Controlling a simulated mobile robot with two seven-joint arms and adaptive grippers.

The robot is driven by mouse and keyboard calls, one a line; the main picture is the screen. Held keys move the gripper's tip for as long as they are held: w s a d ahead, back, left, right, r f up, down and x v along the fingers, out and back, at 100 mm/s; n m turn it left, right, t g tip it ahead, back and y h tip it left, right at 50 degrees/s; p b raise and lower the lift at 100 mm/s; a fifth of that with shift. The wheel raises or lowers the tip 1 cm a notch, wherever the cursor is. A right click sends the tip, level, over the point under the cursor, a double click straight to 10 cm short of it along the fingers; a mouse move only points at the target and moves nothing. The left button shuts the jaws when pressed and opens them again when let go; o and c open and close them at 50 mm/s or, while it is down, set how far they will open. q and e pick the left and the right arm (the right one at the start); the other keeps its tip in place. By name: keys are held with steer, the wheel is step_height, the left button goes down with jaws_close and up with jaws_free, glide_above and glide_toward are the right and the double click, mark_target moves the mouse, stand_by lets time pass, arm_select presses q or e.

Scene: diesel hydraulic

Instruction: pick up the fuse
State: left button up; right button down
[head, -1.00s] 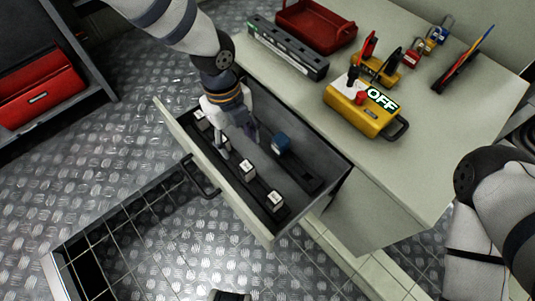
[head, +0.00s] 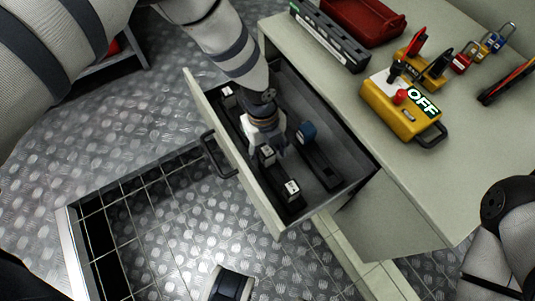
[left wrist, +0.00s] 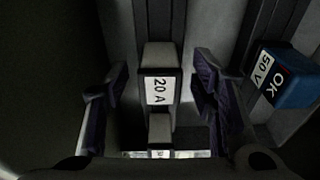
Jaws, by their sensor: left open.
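An open drawer (head: 226,150) holds a row of fuses with white labels: a far fuse (head: 228,90), a middle fuse (head: 267,155) and a near fuse (head: 291,189). My left gripper (head: 264,138) is down in the drawer at the middle fuse and partly covers it. In the left wrist view, my left gripper (left wrist: 160,88) is open, with one finger on each side of a dark fuse (left wrist: 158,90) labelled "20 A". Gaps show between the fuse and both fingers. My right gripper is not in view.
A blue block (head: 306,132) sits on a dark strip beside the fuse row; it reads "OK 50 V" in the left wrist view (left wrist: 285,80). The cabinet top (head: 440,180) carries a yellow OFF box (head: 395,108), a red tray (head: 362,20) and padlocks (head: 470,55).

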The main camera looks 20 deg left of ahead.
arm_select(q)
jaws_close()
